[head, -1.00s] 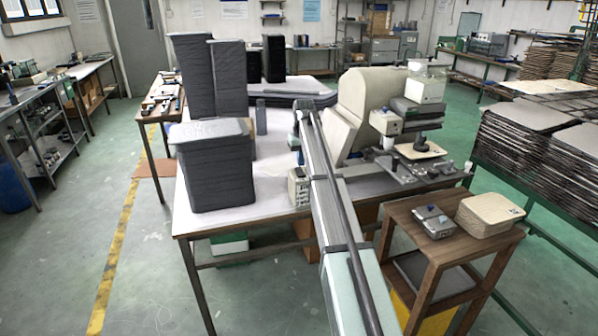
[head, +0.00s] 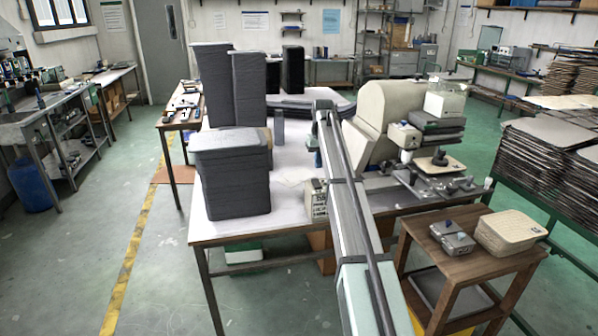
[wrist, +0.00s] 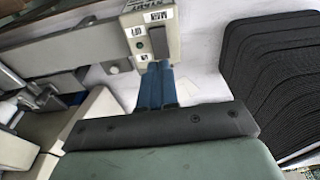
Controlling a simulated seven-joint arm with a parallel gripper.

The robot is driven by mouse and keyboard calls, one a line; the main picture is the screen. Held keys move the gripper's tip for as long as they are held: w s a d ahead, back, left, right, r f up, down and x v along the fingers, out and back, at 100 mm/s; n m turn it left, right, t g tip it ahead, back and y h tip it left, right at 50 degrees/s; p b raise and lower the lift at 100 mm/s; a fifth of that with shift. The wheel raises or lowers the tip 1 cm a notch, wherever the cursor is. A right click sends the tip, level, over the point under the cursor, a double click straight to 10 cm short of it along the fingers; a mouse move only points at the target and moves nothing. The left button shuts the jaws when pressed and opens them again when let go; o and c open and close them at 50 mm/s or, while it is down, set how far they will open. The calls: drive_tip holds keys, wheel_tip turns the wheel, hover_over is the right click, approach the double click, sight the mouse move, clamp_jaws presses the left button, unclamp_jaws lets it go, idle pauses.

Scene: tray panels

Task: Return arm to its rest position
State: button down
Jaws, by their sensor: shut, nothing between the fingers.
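My arm (head: 350,220) reaches forward from the bottom of the head view, over the white-topped table (head: 285,207). My gripper (wrist: 157,82) shows in the wrist view as two blue fingers pressed together, with nothing between them. In the head view only a small blue part of it shows beside the arm's far end. The fingers point toward a pale control box (wrist: 118,62) with a dark switch and white labels. Whether they touch it I cannot tell. The box also stands left of my arm in the head view (head: 315,203).
Stacks of dark tray panels (head: 232,180) stand on the table left of my arm. A beige machine (head: 384,105) stands close on the right. A wooden stand (head: 455,265) holds a small metal box and a beige stack. Open floor lies to the left.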

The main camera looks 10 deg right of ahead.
sight(318, 186)
drive_tip(key=s+a+f+g, duration=0.25)
drive_tip(key=s+f, duration=0.75)
drive_tip(key=f, duration=0.5)
drive_tip(key=s+a+f+g, duration=0.1)
drive_tip(key=s+a+f, duration=0.3)
drive_tip(key=s+f, duration=0.8)
drive_tip(key=s+a+f+g, duration=0.1)
drive_tip(key=s+a+f, duration=0.2)
drive_tip(key=s+f, duration=0.95)
drive_tip(key=s+a+f+g, duration=0.1)
drive_tip(key=s+f, duration=0.5)
drive_tip(key=s, duration=0.6)
drive_tip(key=s+a+f+g, duration=0.1)
drive_tip(key=s+a+f, duration=0.1)
drive_tip(key=s+f, duration=0.5)
drive_tip(key=s+a+f+g, duration=0.2)
drive_tip(key=s+f, duration=0.5)
drive_tip(key=s, duration=0.9)
drive_tip(key=shift+s+a, duration=0.2)
drive_tip(key=shift+s, duration=0.1)
drive_tip(key=shift+f, duration=0.1)
